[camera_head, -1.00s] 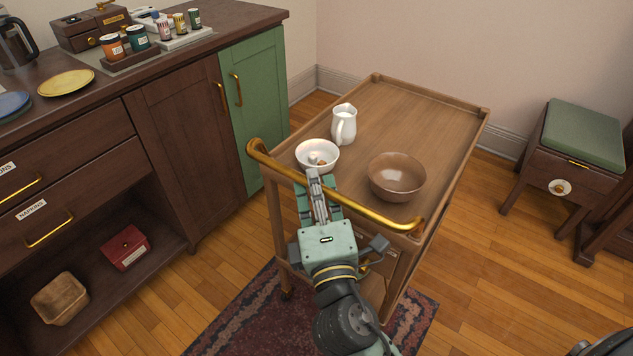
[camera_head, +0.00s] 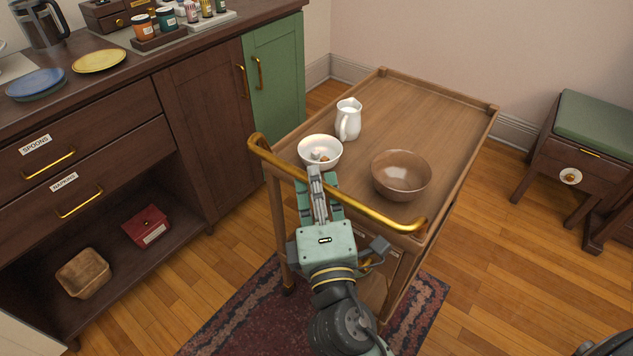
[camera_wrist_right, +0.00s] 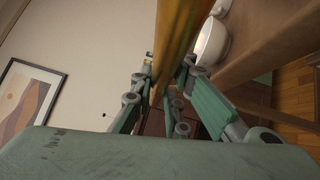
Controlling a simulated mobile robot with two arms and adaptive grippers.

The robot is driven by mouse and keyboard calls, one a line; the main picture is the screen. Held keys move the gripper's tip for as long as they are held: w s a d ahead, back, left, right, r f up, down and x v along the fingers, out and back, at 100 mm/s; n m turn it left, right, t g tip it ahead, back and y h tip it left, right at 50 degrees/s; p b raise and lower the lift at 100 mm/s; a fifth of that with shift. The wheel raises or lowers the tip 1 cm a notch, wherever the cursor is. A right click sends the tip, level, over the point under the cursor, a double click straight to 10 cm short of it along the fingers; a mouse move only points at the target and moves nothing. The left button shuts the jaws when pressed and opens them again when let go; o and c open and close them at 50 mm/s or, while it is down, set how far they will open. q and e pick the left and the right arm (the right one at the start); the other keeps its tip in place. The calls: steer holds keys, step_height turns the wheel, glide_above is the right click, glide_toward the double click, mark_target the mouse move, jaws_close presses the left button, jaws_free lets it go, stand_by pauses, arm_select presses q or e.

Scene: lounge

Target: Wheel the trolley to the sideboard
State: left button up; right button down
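The wooden trolley (camera_head: 435,110) stands in the middle of the head view, with a brass handle (camera_head: 375,212) along its near end. My right gripper (camera_head: 316,185) is on this handle, left of its middle. In the right wrist view the brass bar (camera_wrist_right: 180,45) runs between the fingers, which look closed around it. On the trolley top are a white bowl (camera_head: 320,152) with small pieces in it, a white jug (camera_head: 348,119) and a brown bowl (camera_head: 401,175). The dark wood sideboard (camera_head: 200,135) with a green door (camera_head: 275,80) is at the left. My left gripper is out of view.
A patterned rug (camera_head: 240,318) lies under the trolley's near end. A stool with a green cushion (camera_head: 598,120) stands at the far right. Plates, jars and a coffee pot (camera_head: 40,22) sit on the sideboard.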

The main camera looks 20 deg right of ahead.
steer(key=c, duration=2.1)
jaws_free()
steer(key=shift+s+a+f, duration=0.1)
steer(key=shift+a+f, duration=0.05)
steer(key=shift+a, duration=0.1)
steer(key=o, duration=0.4)
steer(key=shift+s, duration=0.2)
steer(key=s, duration=0.7)
steer(key=shift+a+f, duration=0.4)
